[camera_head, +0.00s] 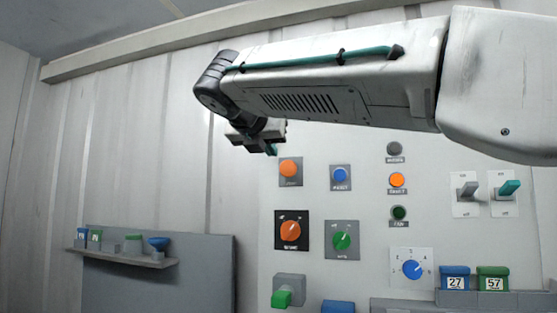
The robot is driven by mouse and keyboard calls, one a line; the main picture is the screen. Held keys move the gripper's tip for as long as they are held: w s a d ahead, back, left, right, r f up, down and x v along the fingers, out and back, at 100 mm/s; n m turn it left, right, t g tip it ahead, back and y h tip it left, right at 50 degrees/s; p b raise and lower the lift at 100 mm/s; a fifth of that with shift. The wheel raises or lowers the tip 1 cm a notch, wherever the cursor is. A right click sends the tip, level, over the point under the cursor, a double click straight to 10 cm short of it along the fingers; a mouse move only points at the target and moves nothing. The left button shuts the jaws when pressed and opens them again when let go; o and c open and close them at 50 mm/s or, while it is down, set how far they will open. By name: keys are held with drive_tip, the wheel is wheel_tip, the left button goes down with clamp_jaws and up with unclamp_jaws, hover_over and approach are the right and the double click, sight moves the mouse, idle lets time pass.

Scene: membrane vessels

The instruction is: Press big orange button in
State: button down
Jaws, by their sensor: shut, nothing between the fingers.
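The big orange button (289,168) is a round orange cap on a grey plate, at the upper left of the white control panel in the head view. My gripper (271,151) is shut and empty. In the picture it sits just above and to the left of the button, its fingertips pointing down and right. The button's face is mostly visible. I cannot tell how far the fingertips are from the panel.
A blue button (340,175) is right of the orange one. Below are an orange rotary knob (291,231) and a green knob (341,241). An orange lamp (397,180) and switches (468,191) are further right. A shelf (125,259) holds small items at left.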

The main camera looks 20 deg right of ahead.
drive_tip(key=shift+v, duration=1.6)
drive_tip(key=s+d+f+m+g+y, duration=0.1)
drive_tip(key=s+f+m+g+y, duration=0.15)
drive_tip(key=f+m, duration=0.7)
drive_tip(key=s+d+f+m+g+y, duration=0.1)
drive_tip(key=s+f+m+g+y, duration=0.2)
drive_tip(key=f, duration=1.1)
drive_tip(key=s+d+f+m+g+y, duration=0.1)
drive_tip(key=s+d+f+m+g, duration=0.1)
drive_tip(key=s+f+m, duration=0.6)
drive_tip(key=s+d+f+m+g+y, duration=0.2)
drive_tip(key=s+d+f+m, duration=0.3)
drive_tip(key=s+f, duration=0.9)
drive_tip(key=s+m+g, duration=0.1)
drive_tip(key=m, duration=0.2)
drive_tip(key=shift+s+d, duration=0.25)
drive_tip(key=shift+f, duration=0.1)
